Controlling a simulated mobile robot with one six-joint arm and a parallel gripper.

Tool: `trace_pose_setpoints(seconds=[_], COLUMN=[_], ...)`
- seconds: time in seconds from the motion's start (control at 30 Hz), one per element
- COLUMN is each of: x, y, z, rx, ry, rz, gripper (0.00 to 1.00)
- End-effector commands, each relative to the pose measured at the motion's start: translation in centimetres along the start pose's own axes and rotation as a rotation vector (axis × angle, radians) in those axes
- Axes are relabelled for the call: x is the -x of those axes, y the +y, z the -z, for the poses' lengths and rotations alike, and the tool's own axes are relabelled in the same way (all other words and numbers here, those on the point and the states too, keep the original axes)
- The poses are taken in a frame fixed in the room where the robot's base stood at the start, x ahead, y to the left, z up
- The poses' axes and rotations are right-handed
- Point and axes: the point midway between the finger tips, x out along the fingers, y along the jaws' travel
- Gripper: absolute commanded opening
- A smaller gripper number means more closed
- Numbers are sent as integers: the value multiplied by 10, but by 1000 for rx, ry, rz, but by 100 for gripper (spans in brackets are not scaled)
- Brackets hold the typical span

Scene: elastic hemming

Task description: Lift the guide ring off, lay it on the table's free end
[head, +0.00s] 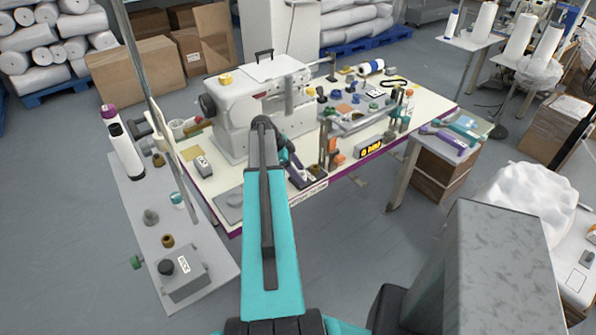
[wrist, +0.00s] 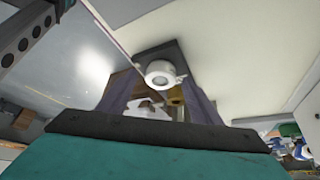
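My gripper (head: 300,178) is at the front of the sewing table, beside the white sewing machine; its fingertips are small and partly hidden in the head view. In the wrist view its two purplish fingers stand apart (wrist: 160,92). A small white round piece with a grey centre (wrist: 160,73) shows between or just beyond the fingertips, in front of a dark grey block. It may be the guide ring; I cannot tell whether the fingers touch it. I cannot pick out the ring in the head view. The table (head: 345,175) is cream with a purple edge.
The sewing machine (head: 240,115) stands close behind my gripper. A rack with coloured knobs (head: 360,122) is to its right. Small parts crowd the table's right half. A grey side bench (head: 205,245) with spools and a box (head: 183,275) is at left.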

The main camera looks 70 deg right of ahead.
Motion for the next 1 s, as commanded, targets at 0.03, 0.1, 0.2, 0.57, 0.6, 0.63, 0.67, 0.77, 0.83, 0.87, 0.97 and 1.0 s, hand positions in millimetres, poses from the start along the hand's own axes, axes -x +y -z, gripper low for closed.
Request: trace_pose_setpoints(seconds=[0.03,0.1,0.2,0.57,0.6,0.63,0.67,0.77,0.83,0.87,0.97,1.0], x=[0,0,0,1,2,2,3,5,7,8,10,11], y=[0,0,0,0,0,0,0,0,0,-1,0,0], z=[0,0,0,0,0,0,0,2,2,3,4,4], rx=[0,0,0,1,1,1,1,1,1,1,1,1], ry=[0,0,0,0,0,0,0,0,0,0,0,0], rz=[0,0,0,1,1,1,2,2,2,2,2,2], gripper=[52,40,23,9,9,9,9,9,9,9,9,9])
